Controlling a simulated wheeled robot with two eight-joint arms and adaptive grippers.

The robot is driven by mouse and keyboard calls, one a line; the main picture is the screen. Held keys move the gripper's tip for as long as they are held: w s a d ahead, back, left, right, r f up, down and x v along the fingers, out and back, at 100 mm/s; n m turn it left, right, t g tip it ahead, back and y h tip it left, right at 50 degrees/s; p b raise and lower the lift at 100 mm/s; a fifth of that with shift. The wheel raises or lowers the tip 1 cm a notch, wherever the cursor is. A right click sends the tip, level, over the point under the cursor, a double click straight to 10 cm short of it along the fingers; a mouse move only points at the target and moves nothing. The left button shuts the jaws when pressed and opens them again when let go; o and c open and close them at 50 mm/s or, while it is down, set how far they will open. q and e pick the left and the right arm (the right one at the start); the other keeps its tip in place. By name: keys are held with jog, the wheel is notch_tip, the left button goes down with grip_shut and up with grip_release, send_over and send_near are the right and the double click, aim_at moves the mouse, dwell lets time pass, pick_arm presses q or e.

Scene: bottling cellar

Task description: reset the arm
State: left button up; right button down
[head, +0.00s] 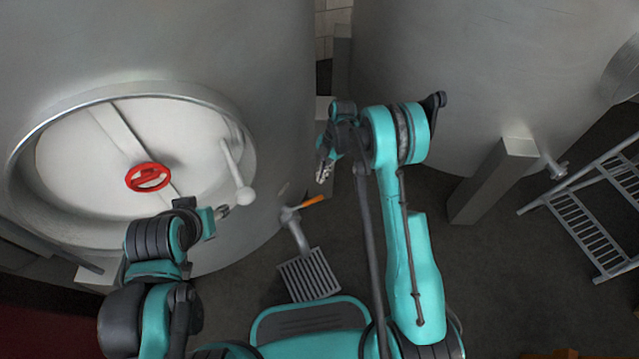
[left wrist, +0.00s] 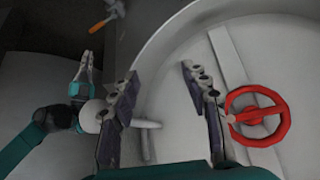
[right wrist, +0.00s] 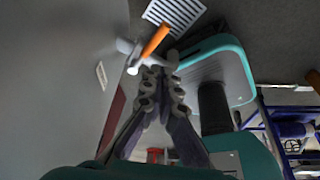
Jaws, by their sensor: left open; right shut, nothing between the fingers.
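My left gripper (head: 222,211) is open in front of the tank's round hatch, just below the white ball end of the hatch lever (head: 236,175). In the left wrist view its two fingers (left wrist: 160,75) stand wide apart with nothing between them. The red handwheel (head: 148,177) is at the hatch's middle; it also shows to the right of the fingers in the left wrist view (left wrist: 258,116). My right gripper (head: 323,172) is raised between the two tanks, shut and empty. In the right wrist view its fingertips (right wrist: 165,78) are together, with the orange-handled valve beyond them.
The pale hatch (head: 80,165) is shut on the left tank. A valve with an orange handle (head: 313,201) sticks out low from that tank, above a floor grate (head: 309,276). A second tank (head: 460,60) with a leg (head: 493,180) and metal steps (head: 600,220) stand at right.

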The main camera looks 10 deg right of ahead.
jog(key=shift+d+r, duration=0.1)
jog(key=shift+r, duration=0.05)
dwell(0.4)
jog(key=s+d+r+m+t+h, duration=0.15)
jog(key=s+r+m, duration=0.35)
jog(key=r, duration=0.6)
jog(key=s+d+r+m+t, duration=0.25)
jog(key=r+m, duration=0.55)
jog(key=r, duration=0.4)
jog(key=s+d+r+m+t, duration=0.1)
jog(key=s+r+m+t, duration=0.1)
jog(key=s+m, duration=0.4)
jog(key=s+d+r+m+t+h, duration=0.1)
jog(key=s+r+m+t, duration=0.1)
jog(key=s+m, duration=0.5)
jog(key=s+t, duration=0.1)
jog(key=s, duration=0.1)
jog(key=shift+s+d+r+t, duration=0.15)
jog(key=shift+s+d+t, duration=0.2)
jog(key=shift+s+t, duration=0.05)
jog(key=shift+h, duration=0.25)
